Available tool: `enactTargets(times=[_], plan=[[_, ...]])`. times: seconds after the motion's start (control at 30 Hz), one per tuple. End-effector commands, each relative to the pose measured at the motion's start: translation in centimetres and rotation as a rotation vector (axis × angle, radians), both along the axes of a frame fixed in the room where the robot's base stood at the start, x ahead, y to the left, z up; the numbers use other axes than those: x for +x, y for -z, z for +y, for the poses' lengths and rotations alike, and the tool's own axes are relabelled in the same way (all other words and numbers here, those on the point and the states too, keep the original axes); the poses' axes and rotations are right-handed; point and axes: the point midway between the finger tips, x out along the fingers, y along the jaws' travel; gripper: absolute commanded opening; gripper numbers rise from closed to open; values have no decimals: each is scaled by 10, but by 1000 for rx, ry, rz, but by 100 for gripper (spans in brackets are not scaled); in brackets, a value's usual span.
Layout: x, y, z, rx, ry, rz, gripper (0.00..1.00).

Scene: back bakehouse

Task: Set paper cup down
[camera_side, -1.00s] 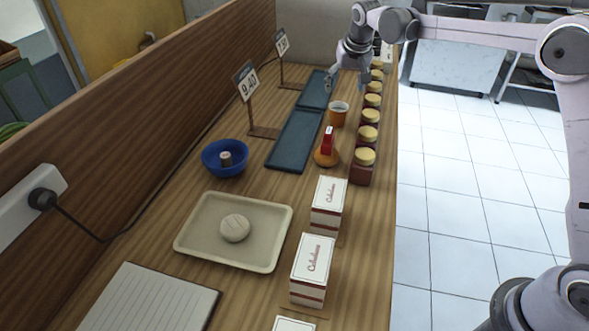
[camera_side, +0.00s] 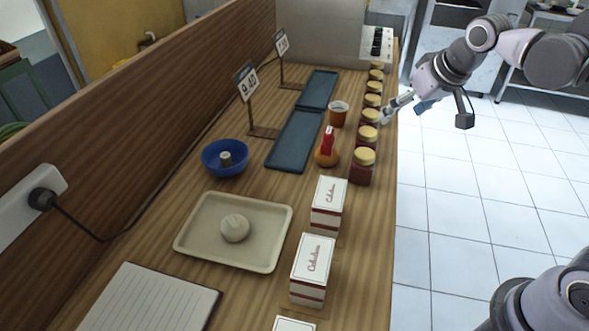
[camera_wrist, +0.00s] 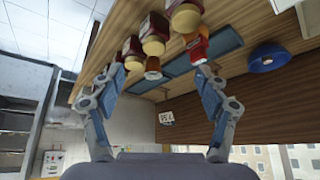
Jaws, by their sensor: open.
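The paper cup (camera_side: 339,114) is orange-brown with a pale rim. It stands upright on the wooden counter (camera_side: 259,188), between the dark slate trays and the row of jars. In the wrist view the cup (camera_wrist: 153,67) shows between the fingers but farther off, partly behind the jars. My gripper (camera_side: 388,112) is open and empty at the counter's right edge, beside the jars and apart from the cup. Its two spread fingers (camera_wrist: 157,80) show in the wrist view.
Several yellow-lidded jars (camera_side: 369,134) line the right edge between my gripper and the cup. A red-topped bottle (camera_side: 327,150) stands nearer the camera. Dark trays (camera_side: 296,141), a blue bowl (camera_side: 212,161) and white boxes (camera_side: 313,262) occupy the counter. Open floor lies right.

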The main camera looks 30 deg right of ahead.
Motion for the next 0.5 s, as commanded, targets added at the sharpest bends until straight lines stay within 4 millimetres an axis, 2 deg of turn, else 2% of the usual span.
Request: enactTargets(times=[0.03,0.2,0.33,0.5], plan=[[-18,6,2,-2,-16,-11,75],[-67,31,8,-11,-68,-45,75],[-92,49,11,-16,-99,-67,75],[-107,62,13,-22,-118,-81,75]])
